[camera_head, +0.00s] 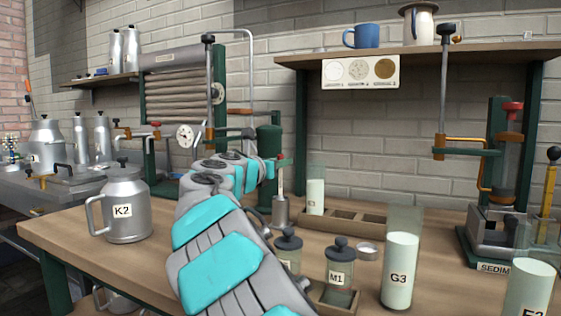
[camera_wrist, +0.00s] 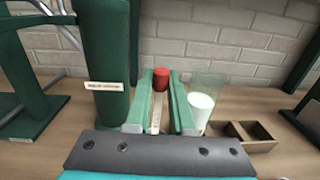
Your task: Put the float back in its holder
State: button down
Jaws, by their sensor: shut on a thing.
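My gripper (camera_head: 277,167) is shut on the float, a thin pale stem with a red top (camera_head: 282,158) and a grey metal bulb (camera_head: 281,212) hanging below. In the wrist view the float's red top (camera_wrist: 161,78) and pale stem (camera_wrist: 156,115) show between the two green fingers of my gripper (camera_wrist: 160,100). The float looks upright. Whether its bulb touches the table is unclear. A dark green cylinder with a small label (camera_wrist: 105,85) stands just left of the fingers; it also shows in the head view (camera_head: 268,142). The label is too small to read, so I cannot tell whether it is the holder.
A glass cylinder of milk (camera_head: 316,190) stands right of the float, beside a wooden compartment tray (camera_head: 345,228). Jars (camera_head: 340,262), cylinder G3 (camera_head: 399,275) and another milk cylinder (camera_head: 530,285) stand nearer. Can K2 (camera_head: 124,210) stands left. A green-posted shelf (camera_head: 440,55) is above right.

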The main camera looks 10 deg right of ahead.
jog(key=c, duration=0.7)
grip_release()
